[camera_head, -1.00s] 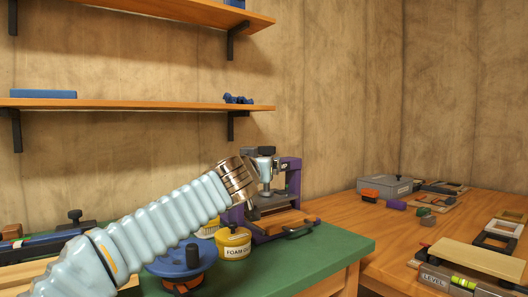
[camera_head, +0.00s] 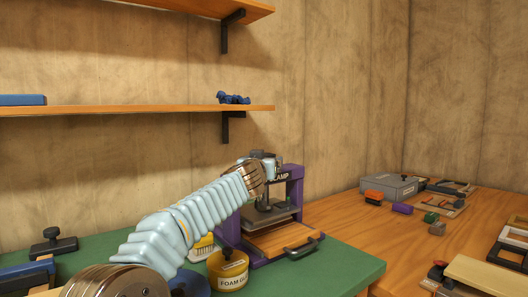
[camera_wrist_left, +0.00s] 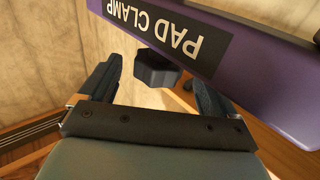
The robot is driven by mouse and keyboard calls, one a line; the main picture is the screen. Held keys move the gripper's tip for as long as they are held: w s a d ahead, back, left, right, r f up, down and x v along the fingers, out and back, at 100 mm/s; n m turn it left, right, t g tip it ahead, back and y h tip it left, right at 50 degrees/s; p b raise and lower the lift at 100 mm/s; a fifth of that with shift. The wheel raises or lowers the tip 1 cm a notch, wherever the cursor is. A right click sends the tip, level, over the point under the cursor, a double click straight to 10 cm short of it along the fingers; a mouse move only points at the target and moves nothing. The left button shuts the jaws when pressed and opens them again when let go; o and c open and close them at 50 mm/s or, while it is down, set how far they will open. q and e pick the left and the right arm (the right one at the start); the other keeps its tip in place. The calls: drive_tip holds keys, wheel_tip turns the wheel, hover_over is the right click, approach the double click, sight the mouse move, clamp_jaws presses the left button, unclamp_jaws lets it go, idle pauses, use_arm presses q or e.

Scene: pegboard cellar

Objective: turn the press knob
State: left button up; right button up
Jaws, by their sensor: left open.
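The press (camera_head: 296,190) is a purple frame on the green-topped bench, with a label ending in "AMP" on its crossbar. In the left wrist view its purple crossbar (camera_wrist_left: 265,75) reads "PAD CLAMP". The dark faceted press knob (camera_wrist_left: 157,68) shows beside the bar, between the two dark fingers of my left gripper (camera_wrist_left: 155,80). The gripper is open, with a gap visible on both sides of the knob. In the head view my left gripper (camera_head: 269,163) is at the top of the press and hides the knob there. My right gripper is not in view.
A yellow foam tub (camera_head: 228,271) stands left of the press. The press's wooden board (camera_head: 285,239) has a dark handle in front. A grey box (camera_head: 388,187) and several small parts lie on the wooden bench at right. Shelves hang on the wall above.

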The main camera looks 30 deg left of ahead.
use_arm(q)
drive_tip(key=shift+p+x, duration=0.4)
drive_tip(key=shift+x, duration=0.6)
drive_tip(key=shift+w+a, duration=0.1)
drive_tip(key=shift+w, duration=0.1)
